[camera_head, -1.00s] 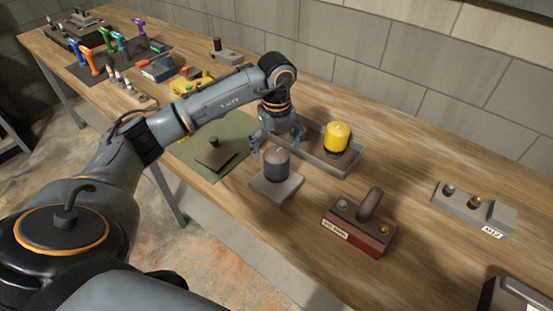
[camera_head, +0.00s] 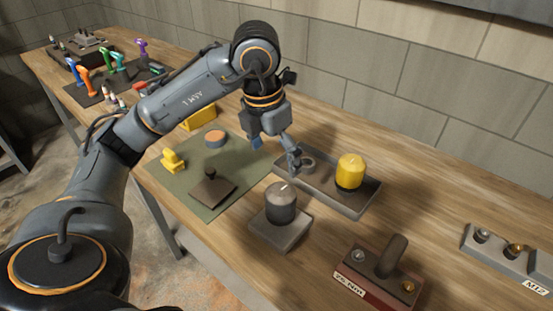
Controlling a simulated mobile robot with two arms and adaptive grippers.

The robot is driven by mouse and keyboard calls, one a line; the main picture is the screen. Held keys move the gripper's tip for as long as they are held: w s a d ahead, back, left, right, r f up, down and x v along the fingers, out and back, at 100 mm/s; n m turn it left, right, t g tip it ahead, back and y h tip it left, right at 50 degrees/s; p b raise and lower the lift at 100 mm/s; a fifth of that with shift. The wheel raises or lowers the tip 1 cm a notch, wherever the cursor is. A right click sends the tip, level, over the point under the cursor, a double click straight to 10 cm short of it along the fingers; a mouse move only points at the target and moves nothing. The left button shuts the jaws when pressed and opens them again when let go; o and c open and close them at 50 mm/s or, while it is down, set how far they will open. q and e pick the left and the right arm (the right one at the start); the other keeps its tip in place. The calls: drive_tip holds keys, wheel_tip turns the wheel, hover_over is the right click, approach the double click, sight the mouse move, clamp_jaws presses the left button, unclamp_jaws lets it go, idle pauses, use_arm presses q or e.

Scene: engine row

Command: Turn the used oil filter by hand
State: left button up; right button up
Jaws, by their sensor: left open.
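A dark grey cylindrical filter (camera_head: 281,203), which looks like the used oil filter, stands upright on a grey square block (camera_head: 281,233) near the table's front edge. A pale mark shows on its top. A yellow filter (camera_head: 350,172) with a black base stands in the tray (camera_head: 350,209). My right gripper is out of view.
A green mat (camera_head: 243,172) at left carries a dark plate with a knob (camera_head: 212,189), a yellow part (camera_head: 173,160) and an orange-topped disc (camera_head: 215,138). A red block with a handle (camera_head: 378,280) stands at front right. Bare wood lies right of the tray.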

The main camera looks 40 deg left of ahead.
sight(280, 191)
use_arm(q)
drive_tip(key=shift+s+d+f, duration=0.15)
drive_tip(key=shift+s+d, duration=0.05)
drive_tip(key=shift+s, duration=0.1)
drive_tip(key=f, duration=0.3)
drive_tip(key=shift+s+d+f, duration=0.1)
drive_tip(key=shift+d+f, duration=0.1)
drive_tip(key=shift+d, duration=0.15)
drive_tip(key=f, duration=0.2)
drive_tip(key=w+f+p, duration=0.1)
drive_tip(key=f, duration=0.2)
drive_tip(key=f+p, duration=0.1)
drive_tip(key=f, duration=0.2)
drive_tip(key=shift+w+f, duration=0.15)
drive_tip(key=shift+w, duration=0.15)
drive_tip(key=shift+w+f, duration=0.1)
drive_tip(key=shift+f, duration=0.4)
drive_tip(key=c, duration=1.6)
drive_tip(key=shift+o, duration=0.2)
drive_tip(key=shift+f+n, duration=0.1)
drive_tip(key=shift+n, duration=0.4)
drive_tip(key=shift+n+y, duration=0.3)
drive_tip(key=shift+n, duration=0.9)
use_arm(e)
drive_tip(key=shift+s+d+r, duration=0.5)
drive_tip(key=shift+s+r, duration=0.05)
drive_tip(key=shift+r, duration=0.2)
